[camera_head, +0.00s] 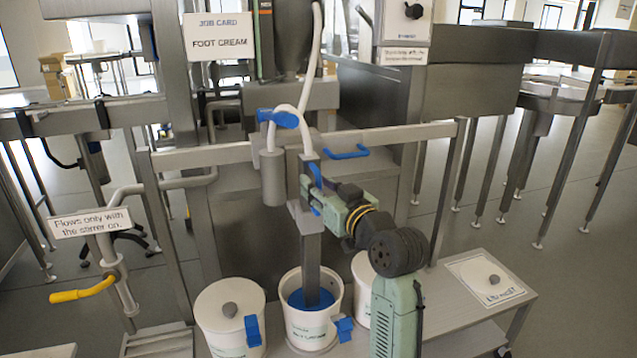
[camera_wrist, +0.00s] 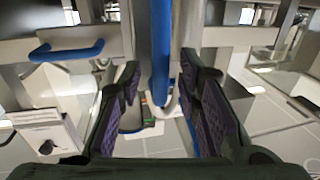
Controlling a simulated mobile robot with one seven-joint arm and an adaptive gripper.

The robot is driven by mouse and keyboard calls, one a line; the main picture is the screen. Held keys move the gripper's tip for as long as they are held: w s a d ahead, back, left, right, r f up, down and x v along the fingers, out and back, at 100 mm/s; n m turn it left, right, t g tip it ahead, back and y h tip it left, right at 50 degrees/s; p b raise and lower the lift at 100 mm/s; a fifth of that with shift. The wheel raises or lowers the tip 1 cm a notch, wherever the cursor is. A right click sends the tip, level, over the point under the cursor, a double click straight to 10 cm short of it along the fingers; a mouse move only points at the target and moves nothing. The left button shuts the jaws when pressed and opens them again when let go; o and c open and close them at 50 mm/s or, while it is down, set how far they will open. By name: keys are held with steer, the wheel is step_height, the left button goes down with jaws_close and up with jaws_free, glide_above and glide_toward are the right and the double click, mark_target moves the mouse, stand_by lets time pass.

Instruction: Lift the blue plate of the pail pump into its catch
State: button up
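The pail pump's upright grey column (camera_head: 311,262) stands down in the open white middle pail (camera_head: 290,325). A blue disc-like surface (camera_head: 297,299) shows inside that pail around the column's foot. A blue strip (camera_head: 315,177) sits at the top of the column, at my gripper (camera_head: 313,197); it also shows upright in the wrist view (camera_wrist: 161,45). In the wrist view my gripper (camera_wrist: 158,88) has its fingers apart, one on each side of the strip, with visible gaps. I cannot tell which blue part is the plate. The catch cannot be made out.
A lidded white pail (camera_head: 230,320) stands left of the middle pail, another (camera_head: 364,285) partly behind my arm. A yellow-handled valve (camera_head: 82,290) is at left.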

steer(key=shift+w+a, duration=0.1)
steer(key=shift+w, duration=0.1)
jaws_close()
stand_by(0.3)
stand_by(0.5)
